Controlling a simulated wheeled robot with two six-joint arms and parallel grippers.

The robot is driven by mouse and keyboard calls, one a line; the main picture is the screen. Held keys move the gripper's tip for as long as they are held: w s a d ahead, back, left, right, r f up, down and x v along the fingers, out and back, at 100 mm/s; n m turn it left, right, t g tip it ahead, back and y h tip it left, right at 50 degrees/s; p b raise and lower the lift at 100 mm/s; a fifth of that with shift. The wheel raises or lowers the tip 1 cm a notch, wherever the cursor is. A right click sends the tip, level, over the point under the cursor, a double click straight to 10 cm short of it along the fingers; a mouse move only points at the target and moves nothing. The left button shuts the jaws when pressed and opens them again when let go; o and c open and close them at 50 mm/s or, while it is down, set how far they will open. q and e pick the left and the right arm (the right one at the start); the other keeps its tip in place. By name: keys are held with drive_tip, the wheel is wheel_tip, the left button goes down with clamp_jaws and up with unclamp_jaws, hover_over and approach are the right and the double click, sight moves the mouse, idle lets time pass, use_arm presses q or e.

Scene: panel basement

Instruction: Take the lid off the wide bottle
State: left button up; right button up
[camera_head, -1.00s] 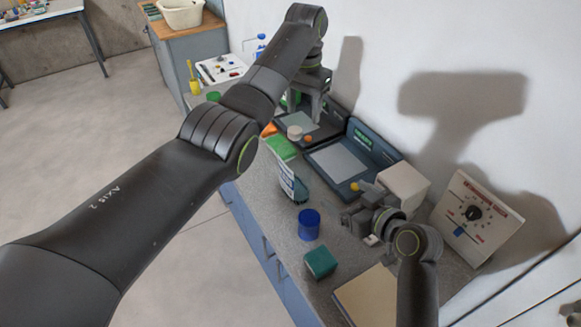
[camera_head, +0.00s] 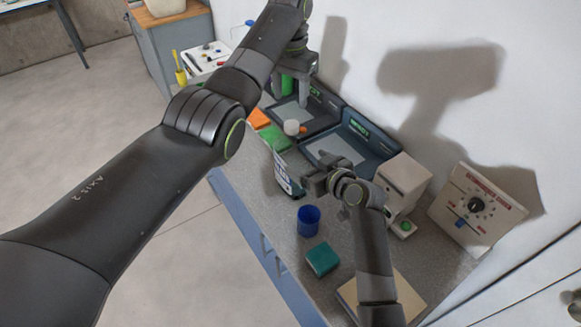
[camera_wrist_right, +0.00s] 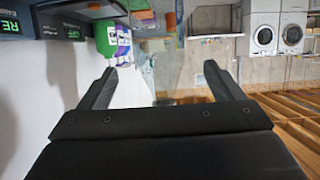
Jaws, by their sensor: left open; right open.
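A bottle with a white label and dark lettering (camera_head: 284,178) stands near the bench's front edge, left of my right gripper (camera_head: 308,180). I cannot tell for sure whether it is the wide bottle; its top is not clear. My right gripper is open, its fingers pointing left towards that bottle. In the right wrist view the space between its fingertips (camera_wrist_right: 158,75) is empty. My left gripper (camera_head: 298,92) is open at the back of the bench, partly hidden by its arm. A green bottle (camera_head: 287,84) shows beside its fingers. The wrist view also shows a green container (camera_wrist_right: 106,38).
A blue cup (camera_head: 308,220), a teal block (camera_head: 322,259) and a tan board (camera_head: 405,297) lie in front. Dark trays (camera_head: 367,142) line the wall. A beige box (camera_head: 402,180) and a dial panel (camera_head: 477,208) stand right. A white round object (camera_head: 291,127) sits farther back.

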sight(302, 159)
use_arm(q)
drive_tip(key=shift+s+d+r, duration=0.1)
drive_tip(key=shift+s+d, duration=0.05)
use_arm(e)
drive_tip(key=x, duration=0.6)
drive_tip(key=shift+w+a, duration=0.15)
use_arm(q)
drive_tip(key=shift+s, duration=0.1)
